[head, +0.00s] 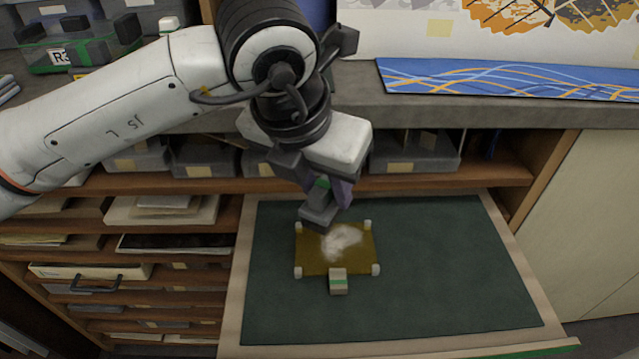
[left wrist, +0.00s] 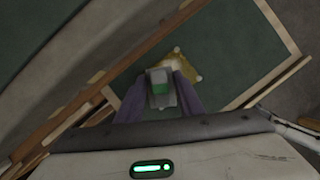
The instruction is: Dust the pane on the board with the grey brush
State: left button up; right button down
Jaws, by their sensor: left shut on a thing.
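My left gripper (head: 328,190) is shut on the grey brush (head: 318,215), which has a green band at its top. The gripper holds it over the far edge of the pane; I cannot tell whether it touches. The amber pane (head: 315,262) lies on the dark green board (head: 440,270) with pale pegs at its corners. A whitish patch of dust (head: 341,241) lies on it. In the left wrist view the brush (left wrist: 161,92) sits between two purple fingers, partly covering the pane (left wrist: 188,69). My right gripper is not in view.
A small beige block with a green stripe (head: 338,281) stands at the pane's near edge. Shelves with grey bins (head: 415,152) are behind the board, and a drawer rack (head: 120,270) is at left. The board's right side is clear.

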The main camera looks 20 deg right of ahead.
pick_arm(q)
jog(key=shift+f, duration=0.2)
jog(key=shift+f+b, duration=0.45)
jog(key=shift+f, duration=0.15)
notch_tip(320, 180, down, 3)
jog(key=shift+a+r+b, duration=0.1)
jog(key=shift+b, duration=0.55)
jog(key=shift+f+b, duration=0.3)
jog(key=shift+f, duration=0.5)
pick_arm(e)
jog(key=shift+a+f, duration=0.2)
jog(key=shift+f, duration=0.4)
